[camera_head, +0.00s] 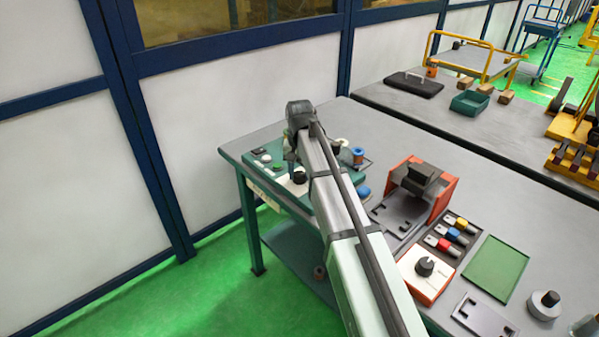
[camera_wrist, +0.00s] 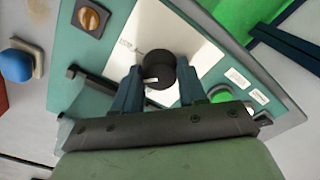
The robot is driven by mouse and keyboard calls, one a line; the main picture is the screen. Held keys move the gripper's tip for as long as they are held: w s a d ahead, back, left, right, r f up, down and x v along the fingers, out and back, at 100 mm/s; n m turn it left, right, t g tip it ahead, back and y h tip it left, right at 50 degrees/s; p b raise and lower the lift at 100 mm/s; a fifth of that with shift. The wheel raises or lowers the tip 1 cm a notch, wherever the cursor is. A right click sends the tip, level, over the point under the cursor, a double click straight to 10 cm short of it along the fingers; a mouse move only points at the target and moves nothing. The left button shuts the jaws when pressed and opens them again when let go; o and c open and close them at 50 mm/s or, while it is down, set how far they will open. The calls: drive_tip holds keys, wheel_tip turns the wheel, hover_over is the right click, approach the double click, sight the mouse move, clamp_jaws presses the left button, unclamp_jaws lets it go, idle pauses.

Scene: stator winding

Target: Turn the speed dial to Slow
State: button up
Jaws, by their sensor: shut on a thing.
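The speed dial (camera_wrist: 161,68) is a round black knob with a short white pointer mark on its side facing my gripper. It stands on a white plate (camera_wrist: 204,55) set in a green panel (camera_wrist: 70,62). My gripper (camera_wrist: 160,78) has one finger on each side of the dial, shut on it. Small print on the plate is too small to read. In the head view, the panel (camera_head: 262,157) is on the near left end of the grey table, and my arm partly hides it. The gripper's fingers are not clear there.
Farther right on the table are a red fixture (camera_head: 447,190), another black dial (camera_head: 425,266) on a box, and a green mat (camera_head: 495,267).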

sight(299, 174)
drive_tip(key=n, duration=0.4)
drive_tip(key=shift+n, duration=0.3)
drive_tip(key=n, duration=0.4)
drive_tip(key=shift+n, duration=0.3)
drive_tip(key=o, duration=1.1)
drive_tip(key=shift+c, duration=0.2)
wheel_tip(299, 174, up, 14)
drive_tip(key=shift+f, duration=0.1)
